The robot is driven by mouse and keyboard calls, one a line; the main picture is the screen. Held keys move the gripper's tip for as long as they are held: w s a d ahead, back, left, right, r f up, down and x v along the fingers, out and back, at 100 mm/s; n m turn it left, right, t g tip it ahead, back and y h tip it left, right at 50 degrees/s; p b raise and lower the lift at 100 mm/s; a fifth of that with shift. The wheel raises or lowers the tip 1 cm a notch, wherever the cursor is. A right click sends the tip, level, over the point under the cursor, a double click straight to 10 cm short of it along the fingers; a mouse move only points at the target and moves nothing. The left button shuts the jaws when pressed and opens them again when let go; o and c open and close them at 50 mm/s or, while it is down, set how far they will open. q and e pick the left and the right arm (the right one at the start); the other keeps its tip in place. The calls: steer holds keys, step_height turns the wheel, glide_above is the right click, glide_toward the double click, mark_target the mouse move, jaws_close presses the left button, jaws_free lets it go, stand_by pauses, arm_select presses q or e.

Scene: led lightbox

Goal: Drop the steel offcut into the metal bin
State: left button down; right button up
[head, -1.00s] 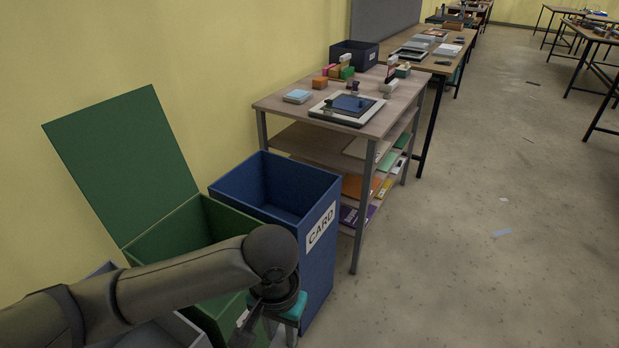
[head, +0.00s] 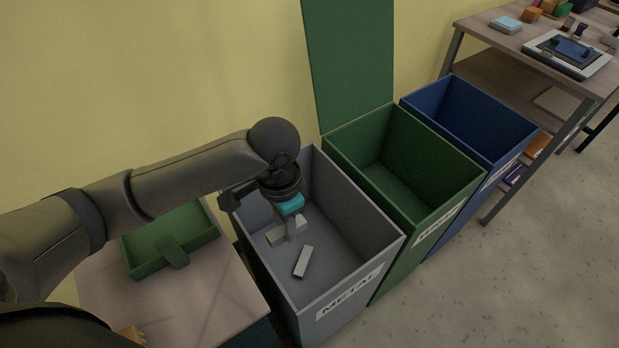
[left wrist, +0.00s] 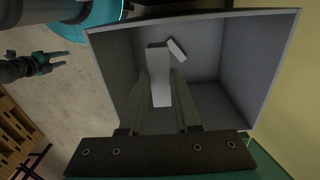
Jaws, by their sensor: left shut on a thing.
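The metal bin (head: 345,290) is an open grey box with a METAL label on its front. My left gripper (head: 290,230) points down inside its opening. It is shut on the steel offcut (head: 275,237), a light grey bar partly hidden by a finger. In the left wrist view the offcut (left wrist: 159,80) lies between the fingertips, above the grey floor of the bin (left wrist: 200,60). A second light bar (head: 303,262) lies lower in the bin; it also shows in the left wrist view (left wrist: 177,50). My right gripper (left wrist: 60,62) is off to the side, with its fingers apart and empty.
An open green bin (head: 440,195) with a raised lid (head: 350,60) stands right of the metal bin, then a blue bin (head: 500,125). A table with a green tray (head: 150,265) is at left. A yellow wall (head: 200,70) is behind.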

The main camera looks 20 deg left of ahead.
arm_select(q)
steer(key=m, duration=0.1)
steer(key=w+m, duration=0.1)
steer(key=m, duration=0.1)
steer(key=shift+w+d+f, duration=0.1)
steer(key=shift+w+d, duration=0.1)
steer(key=shift+d, duration=0.2)
steer(key=shift+w+m, duration=0.3)
steer(key=shift+m, duration=0.5)
steer(key=m, duration=0.1)
steer(key=w+m, duration=0.1)
steer(key=shift+w+d+f+m, duration=0.1)
steer(key=shift+d+f+m, duration=0.05)
steer(key=shift+m, duration=0.15)
steer(key=w+d+m, duration=0.1)
steer(key=w+m, duration=0.7)
steer(key=m, duration=1.2)
step_height(320, 180, down, 6)
steer(key=b, duration=0.5)
steer(key=shift+b, duration=0.4)
arm_select(e)
steer(key=w+a+r, duration=0.3)
steer(key=w+a, duration=0.1)
steer(key=w, duration=0.4)
steer(key=shift+w+a+r, duration=0.3)
steer(key=shift+w+a, duration=0.1)
